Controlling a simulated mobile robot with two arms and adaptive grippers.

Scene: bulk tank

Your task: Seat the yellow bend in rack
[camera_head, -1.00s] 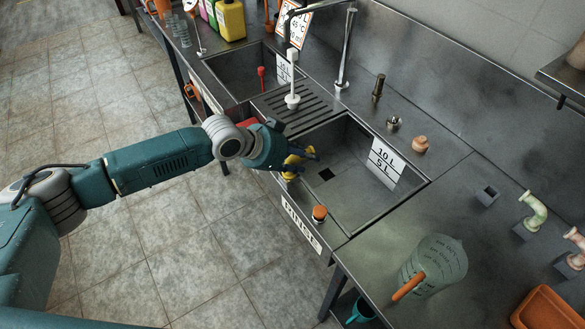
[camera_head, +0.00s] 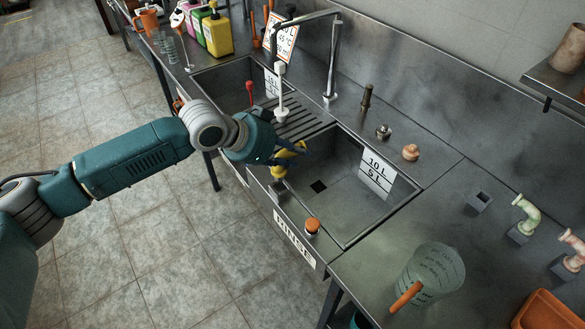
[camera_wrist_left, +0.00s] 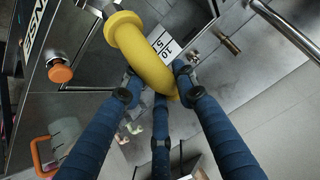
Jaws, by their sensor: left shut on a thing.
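The yellow bend (camera_head: 288,160) is a curved pipe piece. My left gripper (camera_head: 298,150) is shut on it, and the bend shows over the near left side of the rinse sink. In the left wrist view the bend (camera_wrist_left: 148,55) curves between the dark blue fingers (camera_wrist_left: 158,100), with one end toward the top of the picture. The rack sits on the counter at the right: one grey square holder (camera_head: 479,202) is empty, one bears a pale green bend (camera_head: 527,213) and one a pink bend (camera_head: 573,247). My right gripper is not in view.
The rinse sink (camera_head: 345,205) has an orange knob (camera_head: 312,226) on its front edge. A tall faucet (camera_head: 332,60) stands behind. A clear jug (camera_head: 432,272) with an orange handle and an orange tray (camera_head: 548,312) stand on the right counter. Small fittings (camera_head: 384,132) line the back ledge.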

